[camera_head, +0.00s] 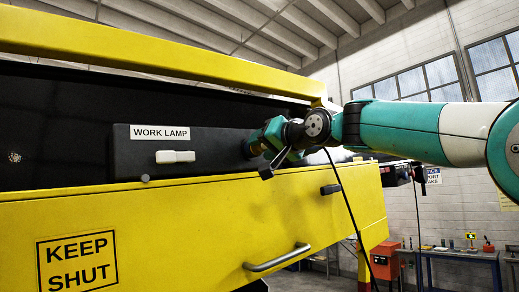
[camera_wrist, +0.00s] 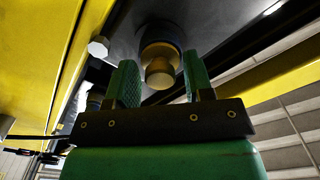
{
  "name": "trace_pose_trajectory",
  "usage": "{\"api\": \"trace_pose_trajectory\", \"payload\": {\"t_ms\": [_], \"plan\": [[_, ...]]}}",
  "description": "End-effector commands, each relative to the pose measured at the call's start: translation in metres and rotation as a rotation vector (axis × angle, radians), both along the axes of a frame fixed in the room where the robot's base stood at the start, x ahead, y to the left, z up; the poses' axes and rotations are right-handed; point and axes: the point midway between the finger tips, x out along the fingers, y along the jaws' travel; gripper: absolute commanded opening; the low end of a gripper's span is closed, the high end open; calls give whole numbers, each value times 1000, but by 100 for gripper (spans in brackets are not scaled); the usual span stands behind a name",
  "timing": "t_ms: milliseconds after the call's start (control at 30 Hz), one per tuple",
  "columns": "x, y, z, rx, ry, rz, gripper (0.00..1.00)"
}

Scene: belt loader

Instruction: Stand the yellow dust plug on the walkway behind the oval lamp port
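A stepped, dull yellow round plug (camera_wrist: 160,68) sits on the end face of the black lamp housing (camera_wrist: 118,22) in the wrist view, with a darker ring around its base. I take it to be the dust plug. My gripper (camera_wrist: 160,62) has its two green fingers apart, one on each side of the plug, with visible gaps to both. In the head view my gripper (camera_head: 268,143) is at the right end of the WORK LAMP housing (camera_head: 140,168) and hides the plug. The port's outline is hidden behind the plug. I cannot make out the walkway.
A white switch handle (camera_head: 175,157) is on the housing's front. The yellow panel (camera_head: 215,215) below has a grey bar handle (camera_head: 277,257) and a dark latch (camera_head: 330,189). A yellow rail (camera_head: 150,38) runs above. A workbench (camera_head: 460,254) stands far right.

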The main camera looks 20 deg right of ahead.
Motion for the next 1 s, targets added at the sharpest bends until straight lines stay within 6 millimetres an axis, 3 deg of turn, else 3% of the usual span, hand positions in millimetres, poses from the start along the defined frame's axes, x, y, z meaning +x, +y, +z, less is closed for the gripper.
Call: {"api": "trace_pose_trajectory", "payload": {"t_ms": [33, 200, 1000], "plan": [[0, 0, 0, 0, 0, 0, 35], [0, 0, 0, 0, 0, 0, 0], [-11, -5, 0, -1, 0, 0, 0]]}}
